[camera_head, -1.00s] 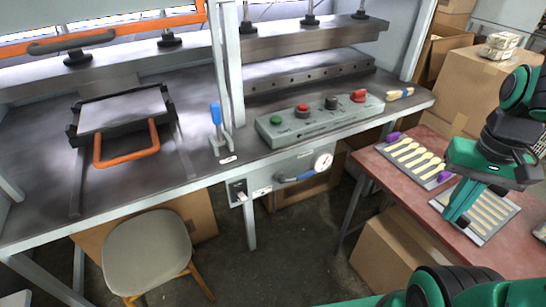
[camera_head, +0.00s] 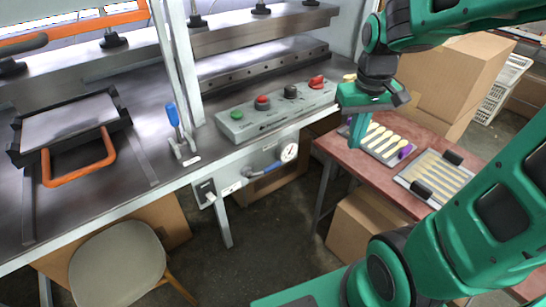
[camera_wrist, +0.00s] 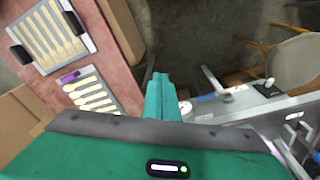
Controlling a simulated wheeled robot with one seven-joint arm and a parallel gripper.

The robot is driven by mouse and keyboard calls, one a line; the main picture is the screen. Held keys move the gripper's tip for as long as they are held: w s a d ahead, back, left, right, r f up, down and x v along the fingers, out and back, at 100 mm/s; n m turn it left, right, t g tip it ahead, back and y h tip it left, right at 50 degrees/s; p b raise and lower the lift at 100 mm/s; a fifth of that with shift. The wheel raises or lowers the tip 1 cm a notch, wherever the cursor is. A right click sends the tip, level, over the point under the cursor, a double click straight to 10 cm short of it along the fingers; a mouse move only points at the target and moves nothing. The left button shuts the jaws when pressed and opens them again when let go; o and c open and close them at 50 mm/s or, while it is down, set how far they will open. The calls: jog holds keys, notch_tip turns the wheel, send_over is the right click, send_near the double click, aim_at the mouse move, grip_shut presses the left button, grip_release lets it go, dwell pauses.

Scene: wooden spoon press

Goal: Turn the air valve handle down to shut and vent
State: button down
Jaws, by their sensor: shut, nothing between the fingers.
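The air valve handle is a blue lever (camera_head: 262,170) on the front face of the press table, below the button box. It lies nearly level, sloping slightly, beside a round white gauge (camera_head: 289,152). In the wrist view the blue handle (camera_wrist: 207,98) shows just right of my fingers. My gripper (camera_head: 357,146) is to the right of the gauge, above the red table's edge, pointing down. Its green fingers are together and empty, and they also show in the wrist view (camera_wrist: 160,77). My gripper is apart from the handle.
A grey button box (camera_head: 275,110) sits on the press table's edge. A red table (camera_head: 430,135) holds trays of wooden spoons (camera_head: 438,178). A chair (camera_head: 118,262) stands at front left. The floor before the valve is clear. A blue-handled toggle clamp (camera_head: 175,125) stands on the press table.

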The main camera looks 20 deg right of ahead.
jog(key=w+a+f+n, duration=0.2)
jog(key=w+a+n, duration=0.1)
jog(key=w+a, duration=0.4)
jog(key=w+a+f+n+t+y, duration=0.1)
jog(key=w+a+f+n, duration=0.1)
jog(key=w+a, duration=0.5)
jog(key=w, duration=0.3)
jog(key=shift+w+a+f+n, duration=0.15)
jog(key=shift+a+f+n, duration=0.1)
jog(key=shift+f+n, duration=0.15)
send_over(273, 165)
jog(key=f, duration=1.2)
jog(key=shift+w+a, duration=0.1)
jog(key=shift+w, duration=0.15)
jog(key=shift+s+f, duration=0.15)
jog(key=shift+f, duration=0.75)
